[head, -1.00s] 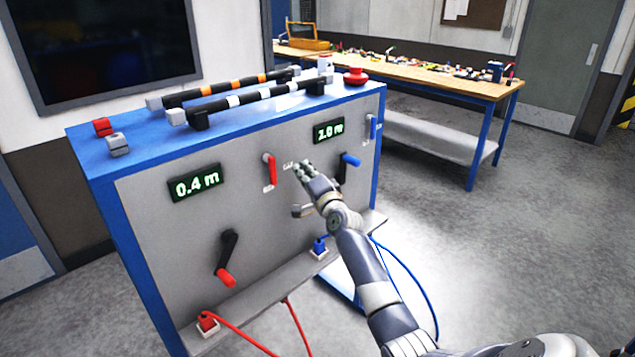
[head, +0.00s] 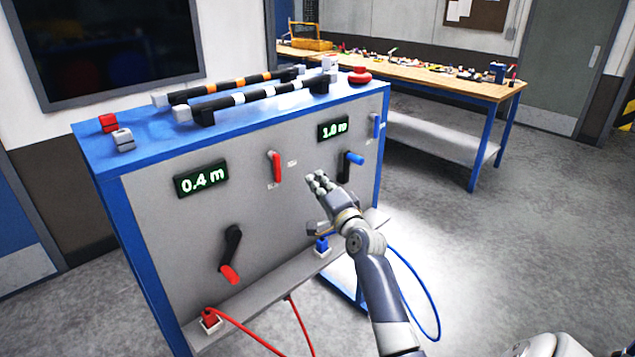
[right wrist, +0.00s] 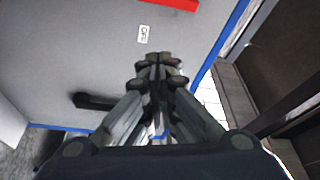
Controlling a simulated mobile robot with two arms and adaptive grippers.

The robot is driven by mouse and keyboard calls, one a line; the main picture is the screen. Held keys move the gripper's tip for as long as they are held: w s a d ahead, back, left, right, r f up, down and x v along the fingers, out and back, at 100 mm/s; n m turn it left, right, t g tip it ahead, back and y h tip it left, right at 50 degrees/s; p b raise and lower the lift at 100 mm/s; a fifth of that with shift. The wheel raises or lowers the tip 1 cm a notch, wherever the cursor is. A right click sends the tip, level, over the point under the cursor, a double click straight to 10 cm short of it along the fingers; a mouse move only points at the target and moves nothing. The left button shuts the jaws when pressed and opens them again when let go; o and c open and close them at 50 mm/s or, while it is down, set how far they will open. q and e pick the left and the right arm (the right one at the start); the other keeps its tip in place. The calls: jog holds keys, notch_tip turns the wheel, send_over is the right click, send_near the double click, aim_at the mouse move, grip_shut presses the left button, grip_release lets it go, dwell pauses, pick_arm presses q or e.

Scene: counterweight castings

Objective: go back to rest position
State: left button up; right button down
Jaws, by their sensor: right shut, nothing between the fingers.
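My right gripper (head: 318,182) is in front of the grey panel of the blue cabinet (head: 150,240), below the right display. Its fingers are shut with nothing between them. In the right wrist view the shut fingers (right wrist: 158,75) point at the grey panel (right wrist: 90,55), apart from the red lever (right wrist: 172,4). In the head view the red lever (head: 276,167) is left of the gripper and the blue-handled crank (head: 354,158) is just right of it. My left gripper is in neither view.
A red-handled crank (head: 231,256) is at the panel's lower left. Displays read 0.4 m (head: 202,179) and about 1.8 m (head: 333,128). Red (head: 250,333) and blue cables (head: 428,290) hang from the ledge. A workbench (head: 440,80) stands behind; the floor at right is clear.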

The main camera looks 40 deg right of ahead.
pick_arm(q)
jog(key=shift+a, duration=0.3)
pick_arm(e)
jog(key=s+a+f+n+g+y, duration=0.1)
jog(key=a+f+n+g, duration=0.15)
jog(key=f, duration=0.95)
jog(key=s+a+f+n+g+y, duration=0.15)
jog(key=a+f, duration=0.25)
jog(key=f, duration=0.8)
jog(key=s+a+f+n+g, duration=0.25)
jog(key=s+a+f, duration=0.2)
jog(key=f, duration=0.65)
jog(key=s+a+f+n+g, duration=0.25)
jog(key=s+f, duration=0.35)
jog(key=f, duration=0.4)
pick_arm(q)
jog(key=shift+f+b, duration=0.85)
pick_arm(e)
jog(key=s+a+f+n+g, duration=0.2)
jog(key=s+f, duration=0.6)
jog(key=s, duration=0.6)
jog(key=s+a+f+n+g+y, duration=0.1)
jog(key=s+a+f+n+g, duration=0.2)
jog(key=s, duration=1.1)
jog(key=s+a+f+n+g+y, duration=0.1)
jog(key=s+a+f+n+g, duration=0.2)
jog(key=s+f, duration=0.9)
jog(key=s+a+n, duration=0.3)
jog(key=shift+a+f, duration=0.2)
jog(key=shift+f, duration=0.15)
